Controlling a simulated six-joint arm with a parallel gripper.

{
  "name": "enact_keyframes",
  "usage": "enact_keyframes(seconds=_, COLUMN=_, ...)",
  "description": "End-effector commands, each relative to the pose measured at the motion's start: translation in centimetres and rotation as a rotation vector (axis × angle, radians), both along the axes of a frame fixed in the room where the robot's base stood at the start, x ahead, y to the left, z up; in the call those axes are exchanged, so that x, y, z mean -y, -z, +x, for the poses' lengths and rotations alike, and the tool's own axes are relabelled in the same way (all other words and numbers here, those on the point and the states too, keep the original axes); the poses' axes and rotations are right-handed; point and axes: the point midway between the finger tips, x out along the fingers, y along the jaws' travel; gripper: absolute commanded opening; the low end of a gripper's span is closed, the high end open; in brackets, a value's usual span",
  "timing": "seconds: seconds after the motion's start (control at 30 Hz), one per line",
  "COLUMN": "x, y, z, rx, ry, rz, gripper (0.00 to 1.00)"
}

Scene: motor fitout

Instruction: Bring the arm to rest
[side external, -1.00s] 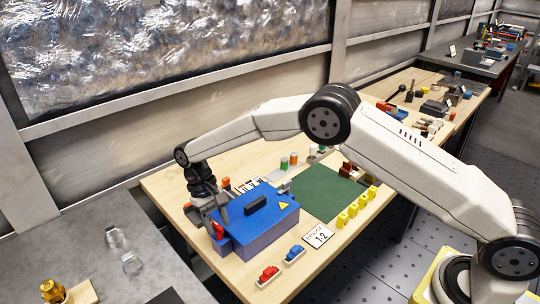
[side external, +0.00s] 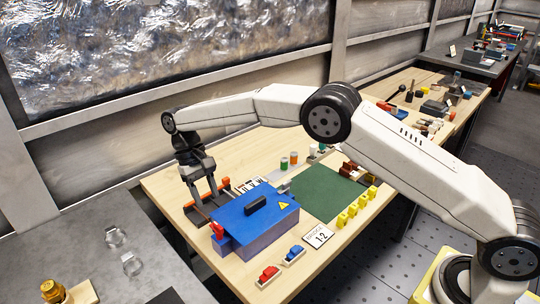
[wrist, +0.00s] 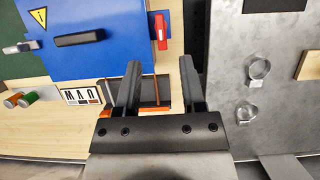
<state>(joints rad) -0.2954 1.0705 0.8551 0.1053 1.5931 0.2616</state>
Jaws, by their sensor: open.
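My gripper (side external: 203,198) is open and empty. It hangs pointing down above the left end of the wooden bench, beside the blue box (side external: 258,222). In the wrist view my gripper (wrist: 158,85) shows two dark fingers spread apart with nothing between them. The blue box (wrist: 115,20) has a closed lid with a black handle (wrist: 80,39) and a yellow warning label. A red switch handle (wrist: 161,30) is on the box's side. My arm is stretched across the bench from the lower right.
A green mat (side external: 325,192), several yellow blocks (side external: 354,208), a "1-2" card (side external: 318,236), and red (side external: 269,274) and blue (side external: 295,254) parts in small trays lie on the bench. A grey table (side external: 90,250) with clear rings stands left. The wall is close behind.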

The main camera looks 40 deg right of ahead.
Motion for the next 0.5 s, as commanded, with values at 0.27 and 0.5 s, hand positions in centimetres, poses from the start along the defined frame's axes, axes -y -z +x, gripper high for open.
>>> enact_keyframes(seconds=0.27, x=0.03, y=0.01, z=-0.02, rx=0.0, ry=0.0, rz=0.0, gripper=0.51)
enact_keyframes(seconds=0.5, x=0.8, y=-0.26, z=-0.18, rx=0.02, ry=0.006, rz=0.004, gripper=0.51)
